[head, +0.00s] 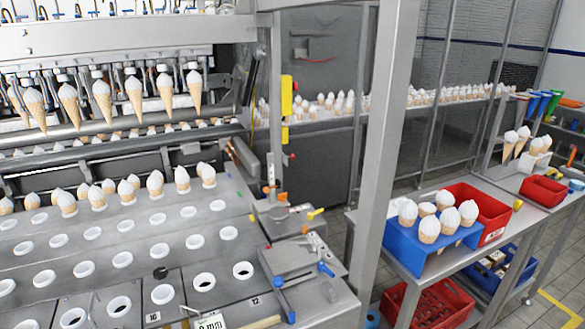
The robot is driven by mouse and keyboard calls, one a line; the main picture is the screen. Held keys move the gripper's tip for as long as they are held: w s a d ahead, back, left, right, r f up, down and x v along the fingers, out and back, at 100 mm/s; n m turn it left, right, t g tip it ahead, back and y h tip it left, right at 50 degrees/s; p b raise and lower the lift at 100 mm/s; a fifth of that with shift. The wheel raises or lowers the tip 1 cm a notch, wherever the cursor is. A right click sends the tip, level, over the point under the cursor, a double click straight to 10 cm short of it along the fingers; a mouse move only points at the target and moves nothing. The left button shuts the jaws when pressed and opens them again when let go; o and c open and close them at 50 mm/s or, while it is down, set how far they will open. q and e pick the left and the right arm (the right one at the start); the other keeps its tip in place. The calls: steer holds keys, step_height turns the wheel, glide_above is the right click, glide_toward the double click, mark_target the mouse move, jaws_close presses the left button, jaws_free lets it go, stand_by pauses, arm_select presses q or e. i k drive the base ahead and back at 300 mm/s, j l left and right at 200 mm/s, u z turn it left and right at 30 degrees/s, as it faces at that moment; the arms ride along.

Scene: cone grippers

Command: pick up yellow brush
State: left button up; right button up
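No yellow brush can be made out with certainty. A small yellow item (517,205) lies on the steel table at the right, beside the red bins; its shape is too small to tell. A yellow-ended lever or handle (315,213) sticks out at the machine's right corner. A pale yellowish rod (262,322) shows at the bottom edge, partly cut off. Neither of my grippers is in view.
A steel ice cream cone machine (180,245) with rows of round holders fills the left. A grey post (384,150) stands in the middle. A blue cone rack (405,245) and red bins (485,208) occupy the right table. Crates (430,305) sit below.

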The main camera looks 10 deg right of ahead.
mark_target(517, 205)
steer(key=z, duration=1.6)
